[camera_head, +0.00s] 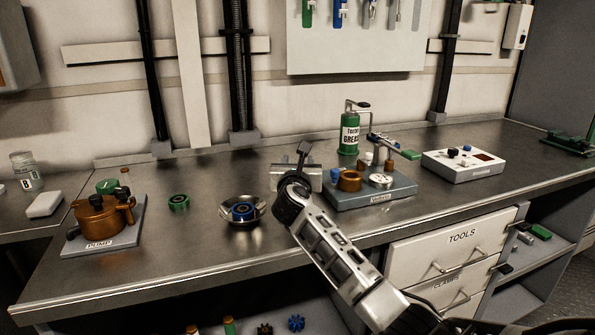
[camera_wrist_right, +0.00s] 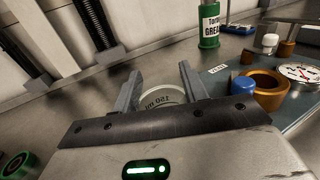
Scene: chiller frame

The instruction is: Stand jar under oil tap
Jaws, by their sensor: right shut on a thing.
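My right gripper (camera_head: 297,178) is over the bench, just left of the blue-grey fixture; its body hides its fingertips in the head view. In the right wrist view its two fingers (camera_wrist_right: 158,72) are shut on a round pale jar (camera_wrist_right: 160,97) with "150 ml" lettering. The jar is hidden in the head view, so I cannot tell whether it touches the bench. To the right, the blue-grey fixture (camera_head: 372,192) carries a brass ring, a gauge and an upright with a green-handled lever (camera_head: 407,153), which may be the oil tap. My left gripper is not in view.
A green grease can (camera_head: 349,138) stands behind the fixture. A metal bowl (camera_head: 243,222) with a blue part, a green ring (camera_head: 179,202) and a copper pump (camera_head: 99,218) are left. A white control box (camera_head: 462,164) is right. The bench front is mostly clear.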

